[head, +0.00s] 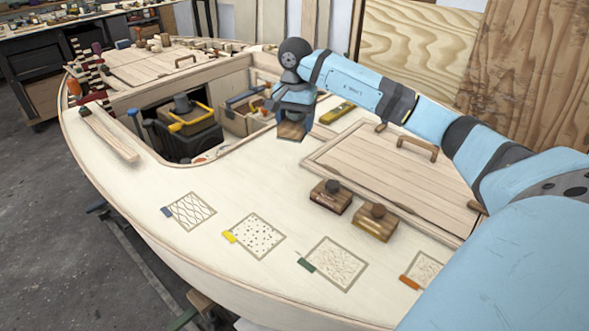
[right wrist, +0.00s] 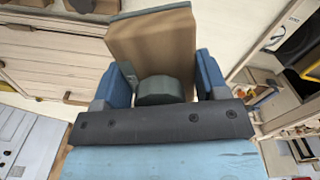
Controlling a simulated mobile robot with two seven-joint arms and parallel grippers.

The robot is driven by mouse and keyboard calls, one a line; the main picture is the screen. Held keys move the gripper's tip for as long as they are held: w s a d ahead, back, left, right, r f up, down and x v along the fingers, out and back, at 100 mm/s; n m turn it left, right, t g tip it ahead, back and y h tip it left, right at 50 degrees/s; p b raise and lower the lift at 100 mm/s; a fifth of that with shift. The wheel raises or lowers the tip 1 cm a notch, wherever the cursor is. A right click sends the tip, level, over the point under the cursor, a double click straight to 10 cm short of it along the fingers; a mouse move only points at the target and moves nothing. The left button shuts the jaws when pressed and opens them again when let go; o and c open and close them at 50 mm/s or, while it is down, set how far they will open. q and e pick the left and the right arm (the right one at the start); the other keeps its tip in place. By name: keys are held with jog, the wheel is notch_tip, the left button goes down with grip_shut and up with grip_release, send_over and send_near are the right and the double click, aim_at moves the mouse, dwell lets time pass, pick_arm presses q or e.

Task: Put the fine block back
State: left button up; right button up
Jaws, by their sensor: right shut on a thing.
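My right gripper (head: 294,101) is shut on a wooden block (head: 291,131) and holds it over the deck by the cockpit opening. In the right wrist view the block's brown face (right wrist: 155,40) and dark round knob (right wrist: 160,89) show between the blue fingers (right wrist: 208,75). Two similar knobbed blocks, one (head: 330,197) and another (head: 374,222), stand on the deck. I cannot tell any block's grade. Outlined patches carry blue (head: 190,211), yellow (head: 254,237), green (head: 334,263) and orange (head: 424,269) tabs. My left gripper is not in view.
A slatted hatch (head: 390,165) with a wooden handle (head: 417,147) lies right of the held block. The open cockpit holds a dark toolbox with yellow handles (head: 190,125). A yellow-green tool (head: 338,112) lies near the hatch.

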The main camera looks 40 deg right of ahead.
send_over(295, 182)
notch_tip(295, 182, down, 12)
jog(key=shift+f+b, duration=0.15)
jog(key=shift+b, duration=0.3)
notch_tip(295, 182, down, 4)
jog(key=shift+f, duration=0.45)
pick_arm(q)
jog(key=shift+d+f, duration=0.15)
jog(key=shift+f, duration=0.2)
jog(key=shift+b, duration=0.3)
pick_arm(e)
jog(key=shift+f, duration=0.15)
jog(key=o, duration=0.9)
jog(key=shift+o, duration=0.2)
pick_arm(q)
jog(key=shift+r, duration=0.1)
